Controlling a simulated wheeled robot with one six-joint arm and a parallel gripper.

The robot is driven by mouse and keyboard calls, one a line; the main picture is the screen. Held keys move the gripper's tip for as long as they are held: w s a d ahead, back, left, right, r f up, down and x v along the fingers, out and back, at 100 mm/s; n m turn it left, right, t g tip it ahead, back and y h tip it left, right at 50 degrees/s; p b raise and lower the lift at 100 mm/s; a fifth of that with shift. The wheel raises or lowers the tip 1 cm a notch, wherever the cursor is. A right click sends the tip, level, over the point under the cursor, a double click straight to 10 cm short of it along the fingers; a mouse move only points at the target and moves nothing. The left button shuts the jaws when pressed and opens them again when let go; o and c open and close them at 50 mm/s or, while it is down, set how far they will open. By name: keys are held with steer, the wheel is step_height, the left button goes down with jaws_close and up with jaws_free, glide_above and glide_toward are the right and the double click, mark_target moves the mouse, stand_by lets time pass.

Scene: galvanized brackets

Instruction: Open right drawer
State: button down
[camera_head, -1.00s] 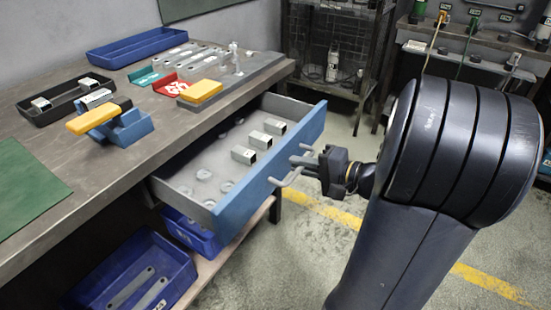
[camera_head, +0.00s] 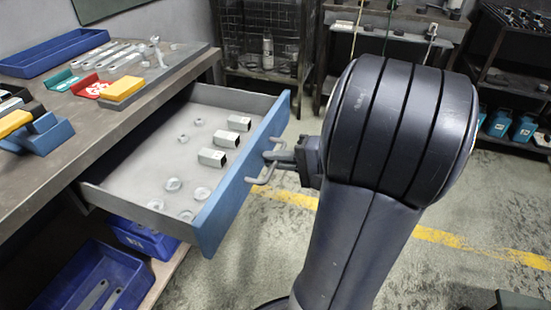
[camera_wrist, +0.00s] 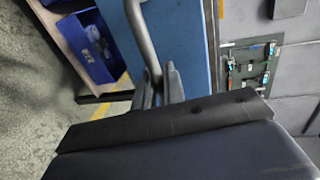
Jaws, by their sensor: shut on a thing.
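The right drawer (camera_head: 234,195) has a blue front and grey walls. It stands well out from under the workbench, with several bracket pieces and round parts inside. Its metal bar handle (camera_head: 264,177) is on the outer face of the front. My gripper (camera_head: 279,158) is at the handle, shut on it. In the wrist view the handle (camera_wrist: 143,40) runs down into my gripper (camera_wrist: 160,85), beside the blue drawer front (camera_wrist: 187,40). My arm hides part of the floor to the right.
The workbench top (camera_head: 60,120) holds blue trays, brackets and a yellow-topped block (camera_head: 123,88). A blue bin (camera_head: 70,280) sits on the shelf below. The floor between drawer and rear shelving (camera_head: 265,60) is free.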

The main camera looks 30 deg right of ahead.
steer(key=c, duration=1.6)
jaws_free()
steer(key=shift+c, duration=0.2)
steer(key=p+v, duration=0.2)
steer(key=v, duration=0.8)
steer(key=shift+s+d, duration=0.2)
steer(key=shift+s, duration=0.1)
steer(key=shift+a, duration=0.1)
steer(key=b+x, duration=0.2)
steer(key=x, duration=0.9)
steer(key=shift+r, duration=0.1)
